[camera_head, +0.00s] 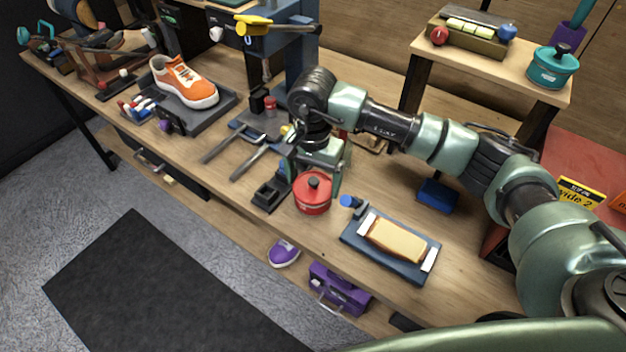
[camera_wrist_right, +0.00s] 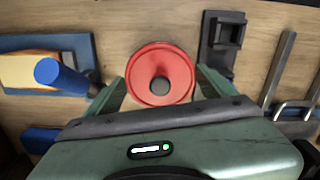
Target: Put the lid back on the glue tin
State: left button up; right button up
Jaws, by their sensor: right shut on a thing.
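A round red tin (camera_head: 313,199) stands on the bench, with a red lid on top that has a black knob (camera_head: 314,181). In the right wrist view the red lid (camera_wrist_right: 136,80) shows from above with the dark knob in its middle. My right gripper (camera_head: 316,176) is shut on the red tin or its lid, one finger on each side; I cannot tell which of the two the fingers grip. In the right wrist view my right gripper (camera_wrist_right: 160,92) straddles the red round. The lid appears level on the tin, but its seam is hard to see. My left gripper is out of view.
A black holder (camera_head: 271,194) stands close left of the tin. A blue tray with a tan block (camera_head: 398,240) and a blue-capped item (camera_head: 347,201) lie to the right. A teal pot (camera_head: 552,70) stands on the raised shelf. An orange sneaker (camera_head: 184,82) stands far left.

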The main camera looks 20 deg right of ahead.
jog(key=o, duration=1.3)
jog(key=shift+r, duration=0.15)
jog(key=shift+r+p, duration=1.35)
jog(key=shift+r, duration=2.05)
grip_shut()
jog(key=shift+f, duration=0.2)
jog(key=shift+f+b, duration=2.3)
jog(key=shift+b, duration=0.1)
